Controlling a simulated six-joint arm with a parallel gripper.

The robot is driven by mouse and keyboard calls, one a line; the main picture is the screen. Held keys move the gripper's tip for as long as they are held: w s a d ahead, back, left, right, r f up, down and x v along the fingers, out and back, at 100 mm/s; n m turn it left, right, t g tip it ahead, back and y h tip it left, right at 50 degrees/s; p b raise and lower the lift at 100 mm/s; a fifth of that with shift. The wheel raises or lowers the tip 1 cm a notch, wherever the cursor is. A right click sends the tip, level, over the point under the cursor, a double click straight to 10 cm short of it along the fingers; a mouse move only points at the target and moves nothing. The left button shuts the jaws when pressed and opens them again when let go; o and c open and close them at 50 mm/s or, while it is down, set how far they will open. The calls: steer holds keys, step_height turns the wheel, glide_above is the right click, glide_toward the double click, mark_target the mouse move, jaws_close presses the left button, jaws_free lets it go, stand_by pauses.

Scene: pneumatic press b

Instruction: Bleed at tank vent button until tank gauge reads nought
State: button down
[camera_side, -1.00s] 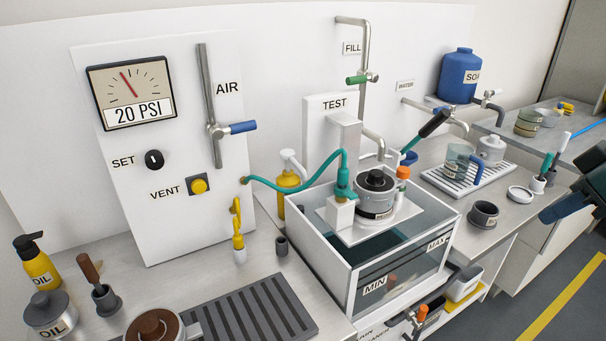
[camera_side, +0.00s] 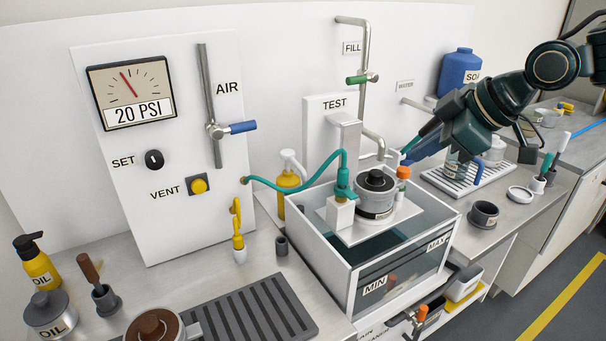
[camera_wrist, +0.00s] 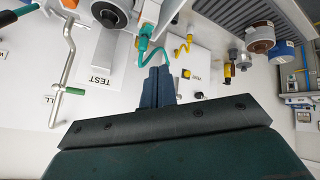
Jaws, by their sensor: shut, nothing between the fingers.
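The yellow vent button (camera_side: 199,186) sits on the white panel beside the VENT label. It also shows small in the wrist view (camera_wrist: 186,73). The tank gauge (camera_side: 130,92) above it reads 20 PSI, with its red needle left of upright. The gauge cannot be made out in the wrist view. My gripper (camera_side: 410,155) is near the right side of the test tank, well to the right of the button and not touching it. Its dark blue fingers (camera_wrist: 157,72) are together and empty in the wrist view.
The SET knob (camera_side: 154,159) and the AIR lever (camera_side: 240,127) are near the button. The bench below the panel holds oil containers and a dark grate (camera_side: 248,312).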

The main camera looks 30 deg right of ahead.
steer(key=w+a+f+n+t+y, duration=0.1)
steer(key=w+a+f+n, duration=0.3)
steer(key=w+a, duration=0.3)
steer(key=w+a+f+n+y, duration=0.2)
steer(key=w+a+f+n, duration=0.1)
steer(key=w+a, duration=0.3)
steer(key=w+a+f+n+t+y, duration=0.1)
steer(key=w+a+f+n, duration=0.3)
steer(key=w+a, duration=0.3)
steer(key=w+a+f+n+y, duration=0.2)
steer(key=a+f+n, duration=0.1)
steer(key=a+f, duration=0.4)
steer(key=shift+w+a+f, duration=0.2)
steer(key=shift+w+a, duration=0.1)
steer(key=shift+a, duration=0.35)
steer(key=shift+w, duration=0.15)
glide_toward(197, 192)
steer(key=shift+w+a+f, duration=0.65)
steer(key=shift+a+f, duration=0.15)
steer(key=shift+a, duration=0.15)
steer(key=shift+w+a+f, duration=0.65)
steer(key=shift+a+f, duration=0.15)
steer(key=shift+a, duration=0.15)
steer(key=shift+w, duration=0.95)
stand_by(1.3)
